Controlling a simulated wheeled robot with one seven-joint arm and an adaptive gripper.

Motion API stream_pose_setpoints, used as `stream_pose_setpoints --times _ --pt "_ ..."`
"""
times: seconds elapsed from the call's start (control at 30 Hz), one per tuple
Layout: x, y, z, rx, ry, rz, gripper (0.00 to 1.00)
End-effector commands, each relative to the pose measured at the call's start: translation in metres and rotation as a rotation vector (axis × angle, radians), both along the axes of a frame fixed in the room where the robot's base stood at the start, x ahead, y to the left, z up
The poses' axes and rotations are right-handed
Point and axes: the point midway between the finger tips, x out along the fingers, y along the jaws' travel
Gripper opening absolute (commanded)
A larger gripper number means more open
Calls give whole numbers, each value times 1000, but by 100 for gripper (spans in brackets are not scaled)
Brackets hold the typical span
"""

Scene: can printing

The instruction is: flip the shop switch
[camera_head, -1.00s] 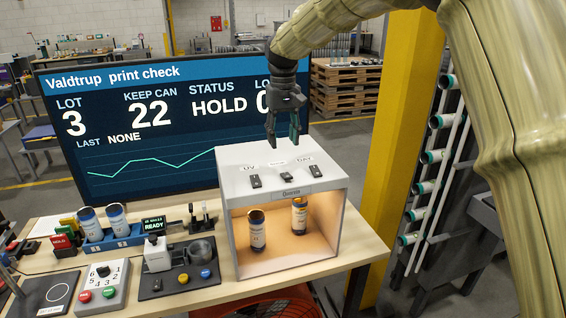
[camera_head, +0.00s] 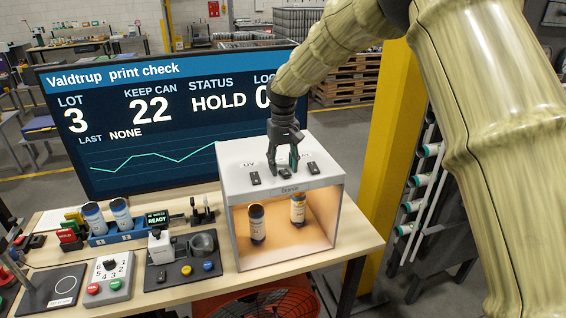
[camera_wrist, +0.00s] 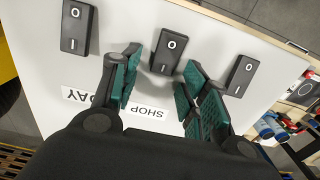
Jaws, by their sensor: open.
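The shop switch (camera_wrist: 169,52) is a black rocker marked "O" and "I", in the middle of a row of three on the light box's (camera_head: 230,238) white top. A SHOP label lies beside it in the wrist view. My gripper (camera_wrist: 158,68) is open and points down, its fingertips on either side of the shop switch. In the head view my gripper (camera_head: 284,168) is low over the box top and partly hides this switch. I cannot tell whether a finger touches it.
The day switch (camera_wrist: 76,26) and the UV switch (camera_head: 255,178) flank it closely. Two cans stand inside the lit box. A large screen (camera_head: 150,130) stands behind, and a yellow post (camera_head: 385,150) rises at the right.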

Motion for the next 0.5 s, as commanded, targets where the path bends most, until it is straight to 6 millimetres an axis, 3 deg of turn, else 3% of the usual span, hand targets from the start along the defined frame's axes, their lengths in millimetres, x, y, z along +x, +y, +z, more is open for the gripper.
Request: stream_pose_setpoints --times 0.07,0.3,0.5 --pt "0 0 0 0 0 0 45" --pt "0 0 0 0 0 0 3" --pt "0 0 -1 1 -6 0 0"
